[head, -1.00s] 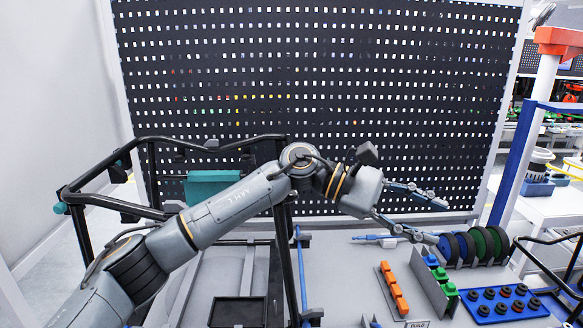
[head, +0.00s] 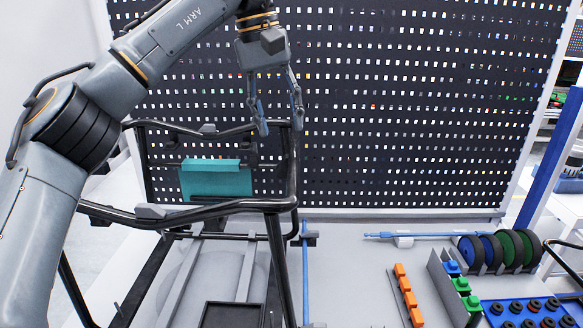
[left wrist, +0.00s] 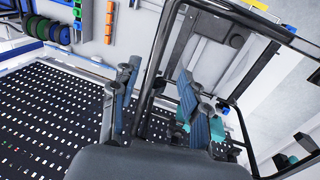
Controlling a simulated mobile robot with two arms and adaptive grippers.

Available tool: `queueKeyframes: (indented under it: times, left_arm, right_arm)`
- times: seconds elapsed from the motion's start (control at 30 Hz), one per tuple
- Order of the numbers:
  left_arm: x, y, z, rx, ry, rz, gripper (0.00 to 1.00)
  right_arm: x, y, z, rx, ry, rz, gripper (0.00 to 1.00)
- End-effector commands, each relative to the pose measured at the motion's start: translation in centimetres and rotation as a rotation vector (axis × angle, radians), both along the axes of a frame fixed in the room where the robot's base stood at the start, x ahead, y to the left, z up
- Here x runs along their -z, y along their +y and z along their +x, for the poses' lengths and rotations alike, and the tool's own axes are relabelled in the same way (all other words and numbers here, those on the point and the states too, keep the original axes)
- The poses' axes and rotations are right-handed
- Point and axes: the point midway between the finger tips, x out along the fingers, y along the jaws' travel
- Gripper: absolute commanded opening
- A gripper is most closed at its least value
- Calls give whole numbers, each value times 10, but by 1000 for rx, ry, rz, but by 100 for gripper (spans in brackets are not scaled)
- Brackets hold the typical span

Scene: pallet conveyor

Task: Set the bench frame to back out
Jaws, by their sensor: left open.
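The black tubular frame (head: 225,207) stands at the left of the bench in the head view, with upright posts and two raised rails. A teal block (head: 215,182) shows inside it. My left gripper (head: 280,125) points down, open and empty, above the frame's right end, in front of the perforated board. Its fingertips appear close to the rear rail; contact cannot be told. In the left wrist view the open fingers (left wrist: 160,115) lie on either side of a black frame tube (left wrist: 165,45) in the picture. My right gripper is not in view.
The dark perforated board (head: 400,120) closes off the back. Right of the frame, the bench holds a blue rod (head: 425,235), several wheels (head: 495,250), orange parts (head: 404,285), green blocks (head: 462,285) and a blue tray (head: 500,300). The bench middle (head: 350,275) is clear.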

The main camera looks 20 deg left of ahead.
Motion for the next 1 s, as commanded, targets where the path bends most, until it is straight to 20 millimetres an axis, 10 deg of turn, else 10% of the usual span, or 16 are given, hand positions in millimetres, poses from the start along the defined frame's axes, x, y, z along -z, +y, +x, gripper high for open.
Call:
queueKeyframes:
  times: [0.17, 0.5, 0.87, 1.0]
  left_arm:
    - [39, -6, 2, -1, 5, 1, 45]
    - [87, -17, 5, -2, 2, -2, 45]
    - [95, -18, 6, -3, 1, -3, 45]
    - [95, -18, 6, -3, 1, -2, 23]
  right_arm:
    - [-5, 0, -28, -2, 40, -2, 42]
    - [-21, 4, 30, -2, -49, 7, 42]
    - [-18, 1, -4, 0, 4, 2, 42]
    - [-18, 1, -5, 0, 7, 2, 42]
